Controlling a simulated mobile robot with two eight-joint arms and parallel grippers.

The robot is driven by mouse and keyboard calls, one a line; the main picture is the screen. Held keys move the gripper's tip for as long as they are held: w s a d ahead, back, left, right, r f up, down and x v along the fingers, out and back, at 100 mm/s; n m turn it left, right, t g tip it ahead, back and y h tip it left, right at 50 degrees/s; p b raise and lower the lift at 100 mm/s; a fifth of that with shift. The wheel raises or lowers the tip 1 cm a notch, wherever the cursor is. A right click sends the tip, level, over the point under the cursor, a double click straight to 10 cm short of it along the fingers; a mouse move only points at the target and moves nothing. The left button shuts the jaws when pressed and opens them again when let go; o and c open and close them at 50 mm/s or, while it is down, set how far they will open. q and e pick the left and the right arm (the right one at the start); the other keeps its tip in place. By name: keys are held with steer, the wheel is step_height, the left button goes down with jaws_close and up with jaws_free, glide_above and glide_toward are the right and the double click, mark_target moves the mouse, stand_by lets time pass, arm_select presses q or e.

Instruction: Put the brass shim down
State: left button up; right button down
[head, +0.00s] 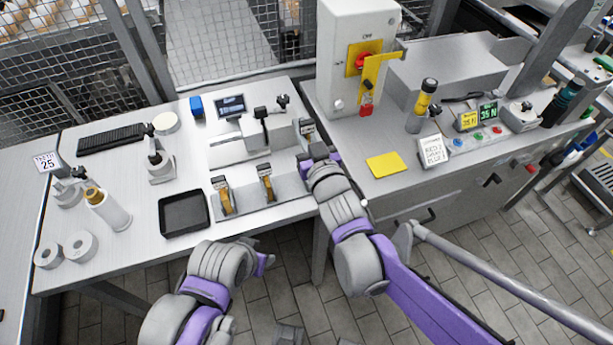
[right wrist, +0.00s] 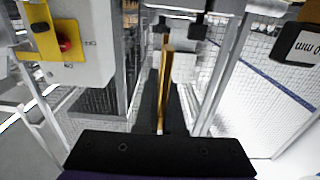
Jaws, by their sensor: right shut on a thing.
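My right gripper (head: 310,148) is at the right end of the grey fixture on the light bench. In the right wrist view the brass shim (right wrist: 166,85) shows as a thin upright brass strip by the fingers of my right gripper (right wrist: 180,28), which is shut on it. The head view hides the shim behind the gripper and wrist. Whether its far end touches anything cannot be told. My left arm is low in the head view; its gripper (head: 264,262) is in front of the bench edge, and its fingers are not clear.
The fixture (head: 290,190) carries two brass-coloured pieces (head: 225,198) at its front. A black tray (head: 184,213) lies left of it. A grey cabinet with a red switch (head: 364,58) stands behind right. A yellow pad (head: 385,165) lies on the right-hand bench.

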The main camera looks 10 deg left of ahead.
step_height(320, 180, down, 9)
steer(key=shift+f+b, duration=0.2)
steer(key=shift+b, duration=0.9)
steer(key=shift+f, duration=0.2)
steer(key=c, duration=1)
jaws_free()
steer(key=shift+c, duration=0.2)
